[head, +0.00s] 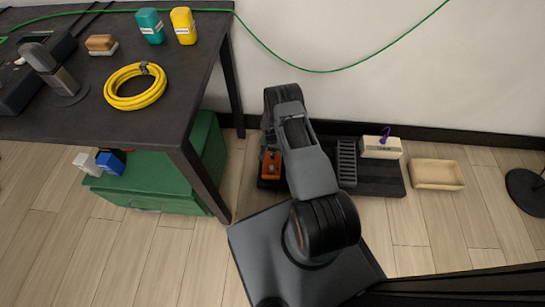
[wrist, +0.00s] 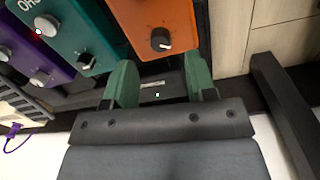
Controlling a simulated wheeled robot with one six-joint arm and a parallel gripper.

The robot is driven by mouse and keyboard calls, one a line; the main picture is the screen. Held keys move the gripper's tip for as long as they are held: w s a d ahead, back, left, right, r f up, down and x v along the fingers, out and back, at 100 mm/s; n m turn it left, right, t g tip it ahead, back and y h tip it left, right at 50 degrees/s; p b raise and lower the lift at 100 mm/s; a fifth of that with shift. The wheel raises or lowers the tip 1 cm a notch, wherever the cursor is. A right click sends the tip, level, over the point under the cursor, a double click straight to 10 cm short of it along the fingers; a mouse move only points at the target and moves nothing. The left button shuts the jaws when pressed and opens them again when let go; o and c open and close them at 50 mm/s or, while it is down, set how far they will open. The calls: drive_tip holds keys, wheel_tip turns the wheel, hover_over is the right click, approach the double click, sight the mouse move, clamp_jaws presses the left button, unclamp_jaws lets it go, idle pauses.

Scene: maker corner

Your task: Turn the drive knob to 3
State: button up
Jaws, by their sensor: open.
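An orange pedal (wrist: 140,15) carries a black knob (wrist: 160,39) near its edge, with a small light pointer mark towards the lower right. In the wrist view, my gripper (wrist: 160,62) is open, its two green fingers apart and empty. The knob shows just beyond the gap between the fingertips; I cannot tell the height between them. The orange pedal (head: 271,166) also shows in the head view, left of my arm, which hides the gripper. I see no readable drive label or scale numbers.
The dark pedalboard (head: 380,182) lies by the wall. A white box (head: 382,148) with a purple cable and a wooden tray (head: 437,174) are to the right. A table (head: 185,100) stands left.

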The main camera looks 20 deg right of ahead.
sight(272, 155)
drive_tip(key=shift+f+b, duration=0.75)
drive_tip(key=shift+f, duration=1.7)
drive_tip(key=shift+c, duration=0.5)
drive_tip(key=c, duration=0.8)
drive_tip(key=shift+f+n+b, duration=0.1)
drive_tip(key=shift+n+b, duration=0.3)
drive_tip(key=shift+b, duration=0.15)
drive_tip(key=o, duration=0.9)
drive_tip(key=shift+r, duration=0.2)
wheel_tip(272, 155, up, 14)
drive_tip(key=p, duration=0.5)
drive_tip(key=shift+a+f+p, duration=0.15)
drive_tip(key=shift+p, duration=0.25)
